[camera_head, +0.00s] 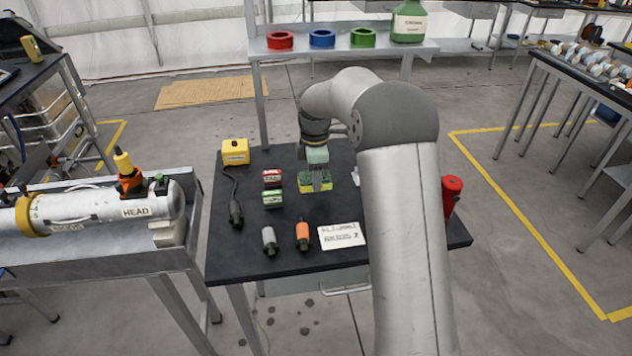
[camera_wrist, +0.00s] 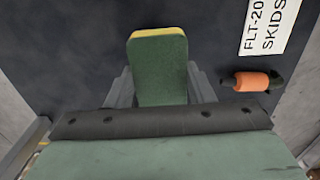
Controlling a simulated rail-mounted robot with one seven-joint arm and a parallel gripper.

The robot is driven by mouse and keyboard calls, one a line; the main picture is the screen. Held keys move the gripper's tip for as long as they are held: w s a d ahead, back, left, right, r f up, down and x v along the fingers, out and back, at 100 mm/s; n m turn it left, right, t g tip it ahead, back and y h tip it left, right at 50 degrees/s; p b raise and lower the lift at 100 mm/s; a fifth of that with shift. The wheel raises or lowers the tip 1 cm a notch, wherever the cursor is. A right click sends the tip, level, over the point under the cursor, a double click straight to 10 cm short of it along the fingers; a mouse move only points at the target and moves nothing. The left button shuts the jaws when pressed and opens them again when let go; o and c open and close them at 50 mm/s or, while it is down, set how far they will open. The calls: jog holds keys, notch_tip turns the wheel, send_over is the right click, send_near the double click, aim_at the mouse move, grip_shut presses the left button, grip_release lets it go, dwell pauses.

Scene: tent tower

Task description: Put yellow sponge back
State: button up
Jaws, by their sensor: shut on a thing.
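The yellow sponge (camera_head: 315,187) has a green side and shows under my gripper over the middle of the black table (camera_head: 345,203). In the wrist view the sponge (camera_wrist: 158,70) shows its green face and a thin yellow edge at the far end. My gripper (camera_head: 316,176) is shut on the sponge, with one finger on each side of it in the wrist view (camera_wrist: 158,88). I cannot tell whether the sponge touches the table top.
Red and green boxes (camera_head: 272,188) stand left of the sponge. A yellow box with cable (camera_head: 235,151), grey and orange cylinders (camera_head: 303,236), a white label (camera_head: 341,235) and a red canister (camera_head: 451,193) surround it. A shelf (camera_head: 340,50) with tape rolls is behind.

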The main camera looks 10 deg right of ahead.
jog(key=shift+w+d+f, duration=0.2)
jog(key=shift+f, duration=0.2)
jog(key=shift+w+f, duration=0.1)
jog(key=shift+f, duration=1.45)
jog(key=shift+f, duration=0.2)
jog(key=o, duration=0.9)
jog(key=shift+o, duration=0.2)
jog(key=shift+r, duration=0.15)
